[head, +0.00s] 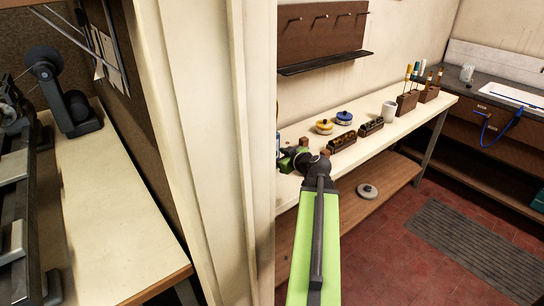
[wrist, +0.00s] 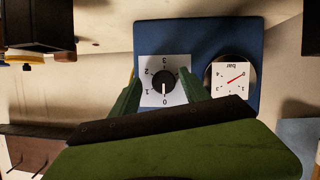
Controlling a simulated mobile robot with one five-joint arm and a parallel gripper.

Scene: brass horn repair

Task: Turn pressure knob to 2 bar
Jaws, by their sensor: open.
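In the wrist view a round black knob (wrist: 163,82) sits on a white plate (wrist: 147,97) numbered 0 to 3. Its white mark points at 0. My gripper (wrist: 161,78) is open, its two green fingers on either side of the knob; whether they touch it cannot be told. A round gauge (wrist: 230,85) marked "bar" is beside the knob on the same blue panel (wrist: 200,35), upside down in this view, its red needle near 0. In the head view my gripper (head: 301,158) is at the bench's left end; the knob is hidden there.
A cream post (head: 205,150) stands left of my arm. Red floor lies open at right.

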